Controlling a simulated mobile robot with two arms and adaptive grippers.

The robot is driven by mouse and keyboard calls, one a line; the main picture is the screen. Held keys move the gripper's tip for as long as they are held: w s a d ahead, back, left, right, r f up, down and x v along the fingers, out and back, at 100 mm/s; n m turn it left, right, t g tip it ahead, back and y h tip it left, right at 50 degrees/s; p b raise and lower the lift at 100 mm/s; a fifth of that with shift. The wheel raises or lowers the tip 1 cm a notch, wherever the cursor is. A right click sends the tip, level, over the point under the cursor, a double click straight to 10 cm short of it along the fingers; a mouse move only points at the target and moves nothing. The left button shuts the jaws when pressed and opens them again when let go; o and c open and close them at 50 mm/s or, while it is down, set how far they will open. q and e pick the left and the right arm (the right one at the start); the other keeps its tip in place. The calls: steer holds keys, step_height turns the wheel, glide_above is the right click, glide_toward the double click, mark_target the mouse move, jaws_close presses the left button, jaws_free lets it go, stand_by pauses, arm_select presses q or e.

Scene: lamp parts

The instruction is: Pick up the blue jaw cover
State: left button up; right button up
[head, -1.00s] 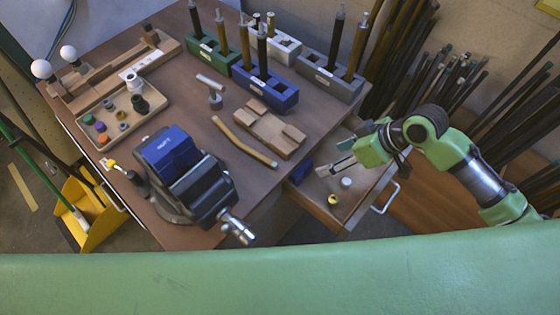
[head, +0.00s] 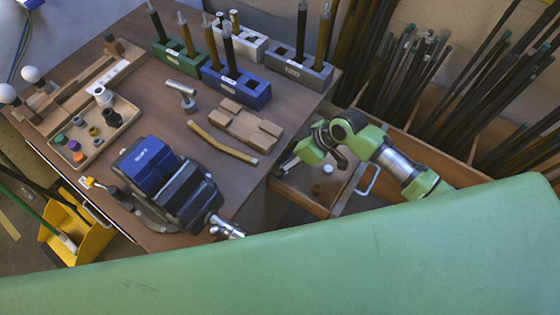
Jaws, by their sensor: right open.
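My right gripper (head: 286,165) is open. Its fingers point left over the left end of the open drawer (head: 324,211), close to the table's right edge. The small blue piece seen earlier in that drawer, likely the blue jaw cover, is not clearly visible now; the gripper covers that spot. I cannot tell whether the fingers are around it or above it. My left gripper is not in view.
Racks of dark rods (head: 440,85) stand behind my right arm.

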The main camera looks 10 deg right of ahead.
steer(key=shift+x, duration=1.05)
steer(key=c, duration=0.8)
steer(key=shift+d, duration=0.1)
